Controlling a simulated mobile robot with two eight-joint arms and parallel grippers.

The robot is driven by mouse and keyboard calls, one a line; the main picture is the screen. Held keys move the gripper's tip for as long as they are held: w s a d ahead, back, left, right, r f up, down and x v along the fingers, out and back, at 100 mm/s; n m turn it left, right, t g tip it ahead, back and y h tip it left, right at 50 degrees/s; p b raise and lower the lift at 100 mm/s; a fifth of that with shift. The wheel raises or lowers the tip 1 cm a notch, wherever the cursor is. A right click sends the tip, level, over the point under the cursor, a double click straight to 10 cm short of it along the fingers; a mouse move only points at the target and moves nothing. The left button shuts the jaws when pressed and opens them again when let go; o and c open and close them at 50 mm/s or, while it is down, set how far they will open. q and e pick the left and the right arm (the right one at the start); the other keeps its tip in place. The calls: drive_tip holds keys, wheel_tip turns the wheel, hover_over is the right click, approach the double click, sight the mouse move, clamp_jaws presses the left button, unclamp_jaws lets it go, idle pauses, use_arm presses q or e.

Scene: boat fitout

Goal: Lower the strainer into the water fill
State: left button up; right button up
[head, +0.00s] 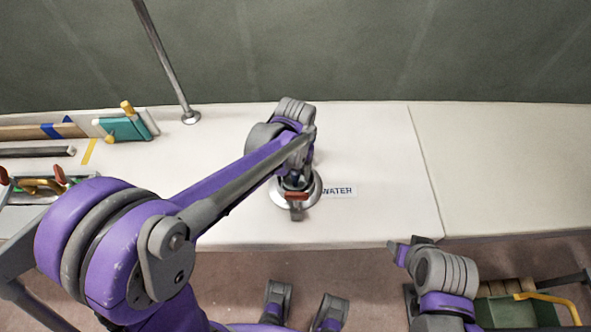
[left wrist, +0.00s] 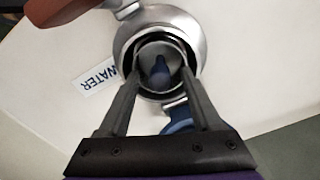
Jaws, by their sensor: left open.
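The water fill (head: 281,196) is a round metal ring set in the white deck, beside the WATER label (head: 339,191). In the left wrist view, the fill (left wrist: 128,42) shows as a wide silver ring with a dark opening. A round grey strainer with a blue middle (left wrist: 160,72) sits within the ring's opening; its depth is hard to tell. My left gripper (head: 295,182) is over the fill. In the left wrist view, its fingers (left wrist: 160,86) are open, one each side of the strainer, with gaps visible.
A red-brown piece (head: 296,196) lies close by the fill's near side. A metal post (head: 190,116) stands behind left. A teal block (head: 124,128) and a tool tray (head: 38,186) are at the left. The deck right of the label is clear.

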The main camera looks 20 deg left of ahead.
use_arm(q)
wheel_tip(320, 180, up, 10)
drive_tip(key=p, duration=0.1)
drive_tip(key=shift+r, duration=0.2)
drive_tip(key=s+a+t+p, duration=0.2)
drive_tip(key=s+a, duration=0.1)
drive_tip(key=s, duration=0.4)
drive_tip(key=s+a+r+n+t+p, duration=0.1)
drive_tip(key=s+a+t+p, duration=0.1)
drive_tip(key=s, duration=0.5)
drive_tip(key=shift+a+t+p, duration=0.4)
drive_tip(key=shift+a+t, duration=0.3)
drive_tip(key=shift+a, duration=0.1)
drive_tip(key=shift+r, duration=0.1)
